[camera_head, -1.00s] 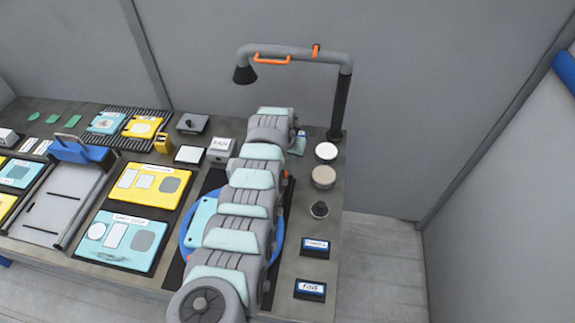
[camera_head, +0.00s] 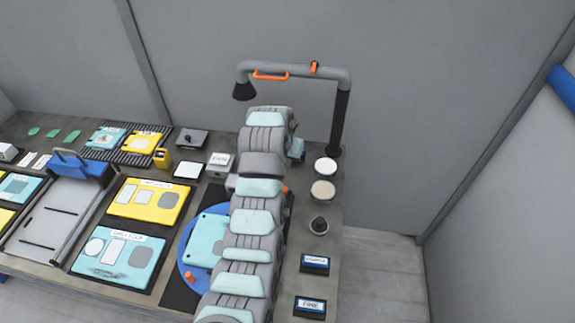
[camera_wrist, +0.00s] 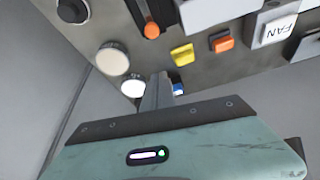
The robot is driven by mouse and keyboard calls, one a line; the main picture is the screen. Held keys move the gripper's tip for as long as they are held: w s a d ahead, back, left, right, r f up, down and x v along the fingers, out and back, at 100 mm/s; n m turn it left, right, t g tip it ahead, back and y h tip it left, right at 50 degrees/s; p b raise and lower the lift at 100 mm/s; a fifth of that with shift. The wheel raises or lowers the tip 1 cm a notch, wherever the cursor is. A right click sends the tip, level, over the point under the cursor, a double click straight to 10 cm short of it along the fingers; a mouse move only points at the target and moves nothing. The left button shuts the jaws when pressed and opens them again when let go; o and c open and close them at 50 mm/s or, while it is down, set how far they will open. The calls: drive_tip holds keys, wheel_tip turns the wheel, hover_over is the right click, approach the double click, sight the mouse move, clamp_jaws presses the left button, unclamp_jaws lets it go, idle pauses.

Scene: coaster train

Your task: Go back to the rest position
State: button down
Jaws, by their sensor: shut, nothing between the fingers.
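My gripper shows in the wrist view (camera_wrist: 158,92) with its fingers together and nothing between them. It hangs above the dark bench. In the head view my arm stretches over the right part of the bench and hides the gripper's fingertips. Its far end stands below the grey overhead pipe.
A grey pipe with a dark nozzle (camera_head: 243,91) arches over the back of the bench. A blue turntable (camera_head: 190,258) with a teal plate lies left of my arm. Two round pads (camera_head: 325,166) (camera_head: 322,191), a black knob (camera_head: 319,226) and two labelled blocks (camera_head: 315,264) (camera_head: 310,307) line the right edge.

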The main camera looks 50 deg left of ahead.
drive_tip(key=shift+s+d+r, duration=0.15)
drive_tip(key=shift+s+r, duration=0.05)
drive_tip(key=shift+r, duration=0.25)
idle(0.3)
